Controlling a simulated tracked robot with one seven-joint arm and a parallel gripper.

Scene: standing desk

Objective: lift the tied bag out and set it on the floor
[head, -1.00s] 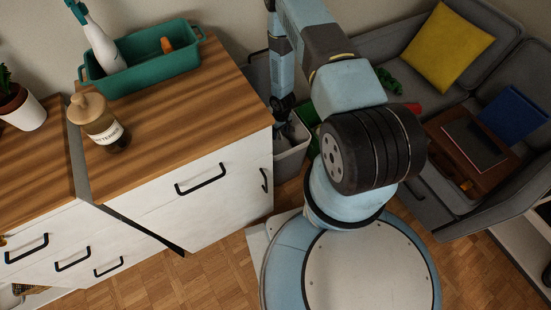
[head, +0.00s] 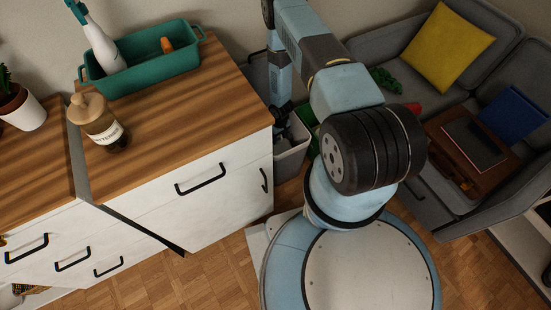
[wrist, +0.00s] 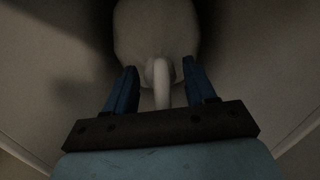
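In the wrist view, the tied bag (wrist: 155,28) is a pale rounded shape ahead of my gripper, inside dim grey walls. Its pale tied neck (wrist: 162,82) stands up between my gripper's two blue fingers (wrist: 160,88). The fingers are apart, with a visible gap on each side of the neck. In the head view, my gripper (head: 281,120) points down into the grey bin (head: 291,160) beside the cabinet. The bag cannot be made out in the head view, and my arm hides part of the bin.
The wooden-topped cabinet (head: 185,105) stands close left of the bin, with a green tray (head: 150,72) and a bottle (head: 101,125) on top. A grey sofa (head: 450,85) stands further right. Parquet floor (head: 215,270) shows in front.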

